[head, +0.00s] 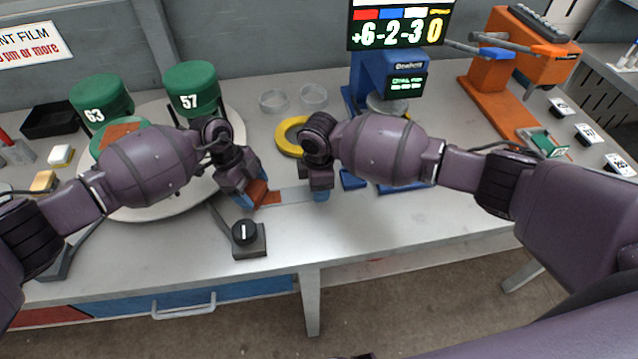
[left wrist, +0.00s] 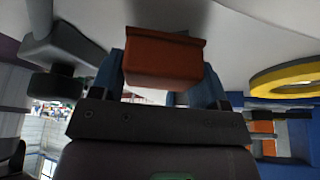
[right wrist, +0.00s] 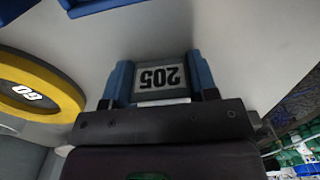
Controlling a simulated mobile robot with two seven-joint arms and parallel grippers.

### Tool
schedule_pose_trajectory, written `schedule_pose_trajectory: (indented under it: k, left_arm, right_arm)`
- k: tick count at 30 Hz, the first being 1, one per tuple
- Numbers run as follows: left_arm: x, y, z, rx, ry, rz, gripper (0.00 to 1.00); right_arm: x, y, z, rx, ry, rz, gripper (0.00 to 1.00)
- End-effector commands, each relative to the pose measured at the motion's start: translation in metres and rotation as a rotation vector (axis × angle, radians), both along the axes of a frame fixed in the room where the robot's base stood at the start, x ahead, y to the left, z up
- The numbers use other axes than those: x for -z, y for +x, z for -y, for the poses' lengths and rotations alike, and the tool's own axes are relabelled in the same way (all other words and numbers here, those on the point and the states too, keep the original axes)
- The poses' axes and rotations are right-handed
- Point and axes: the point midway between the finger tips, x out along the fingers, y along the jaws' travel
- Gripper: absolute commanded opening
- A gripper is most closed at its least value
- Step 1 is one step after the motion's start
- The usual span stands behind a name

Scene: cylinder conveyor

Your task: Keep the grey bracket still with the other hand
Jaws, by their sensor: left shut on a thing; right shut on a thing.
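In the right wrist view the blue fingers clasp a grey part marked 205 (right wrist: 160,82). The block shows between the blue fingers in the left wrist view (left wrist: 163,62). The fingers hide part of both ends.
A black knob on a grey base (head: 248,240) stands near the front edge. A yellow ring (head: 285,136) lies behind my grippers. A blue device (head: 375,75) stands behind.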

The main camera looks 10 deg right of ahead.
Motion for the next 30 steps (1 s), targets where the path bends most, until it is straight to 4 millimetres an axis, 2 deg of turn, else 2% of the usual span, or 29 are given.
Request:
schedule_pose_trajectory:
  k: [1,30]
  left_arm:
    - [0.0002,0.0001,0.0000,0.000,0.000,0.000,0.46]
    - [0.0064,0.0001,0.0000,-0.001,-0.001,-0.001,0.46]
  right_arm:
    - [0.0044,-0.0030,0.0009,0.000,-0.003,-0.008,0.25]
    - [0.0044,-0.0029,0.0010,0.000,-0.004,-0.007,0.25]
